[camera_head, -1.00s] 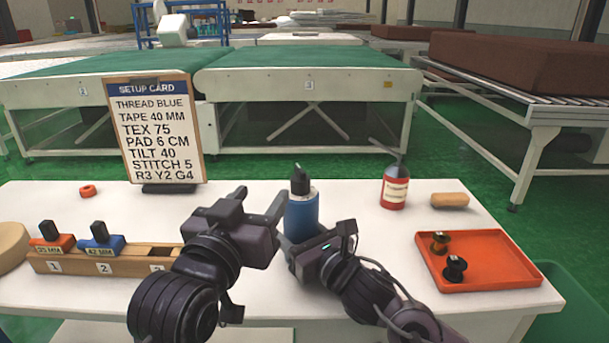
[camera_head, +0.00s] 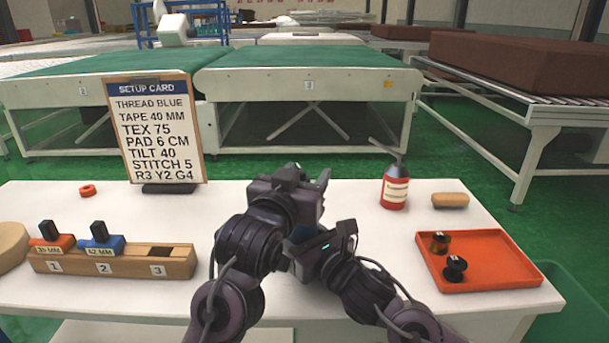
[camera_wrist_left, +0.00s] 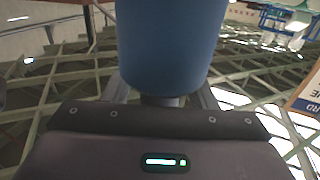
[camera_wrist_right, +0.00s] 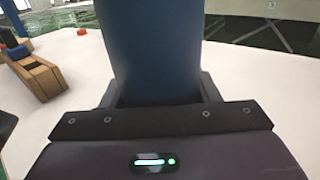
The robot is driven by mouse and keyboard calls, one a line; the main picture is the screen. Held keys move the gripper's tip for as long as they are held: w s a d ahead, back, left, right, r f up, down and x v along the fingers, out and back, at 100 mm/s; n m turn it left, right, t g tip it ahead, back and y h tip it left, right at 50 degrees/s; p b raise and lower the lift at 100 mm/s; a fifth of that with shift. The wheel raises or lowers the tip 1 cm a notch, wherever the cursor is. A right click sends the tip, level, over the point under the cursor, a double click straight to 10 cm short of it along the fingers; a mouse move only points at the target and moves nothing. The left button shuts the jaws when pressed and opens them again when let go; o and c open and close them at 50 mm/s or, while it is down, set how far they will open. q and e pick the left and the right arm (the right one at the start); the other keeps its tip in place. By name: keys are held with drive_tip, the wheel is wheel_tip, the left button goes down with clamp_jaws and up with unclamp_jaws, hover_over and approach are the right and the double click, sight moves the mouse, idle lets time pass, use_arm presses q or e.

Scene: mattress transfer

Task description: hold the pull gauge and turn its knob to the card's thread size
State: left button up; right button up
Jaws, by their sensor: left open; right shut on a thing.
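The pull gauge is a blue cylinder, mostly hidden behind my left gripper in the head view. Its blue body fills the middle of the left wrist view (camera_wrist_left: 170,40) and the right wrist view (camera_wrist_right: 152,45). My right gripper (camera_head: 301,240) is shut on the blue body. My left gripper (camera_head: 316,183) is open at the gauge's top; in the left wrist view the dark knob (camera_wrist_left: 163,100) shows between its fingers, contact unclear. The knob's scale cannot be read. The setup card (camera_head: 153,132) stands upright at the back left and reads TEX 75.
A wooden block (camera_head: 125,265) with orange and blue pieces stands left.

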use_arm(q)
drive_tip(key=shift+w, duration=0.1)
use_arm(e)
drive_tip(key=shift+r, duration=0.15)
use_arm(q)
drive_tip(key=c, duration=1)
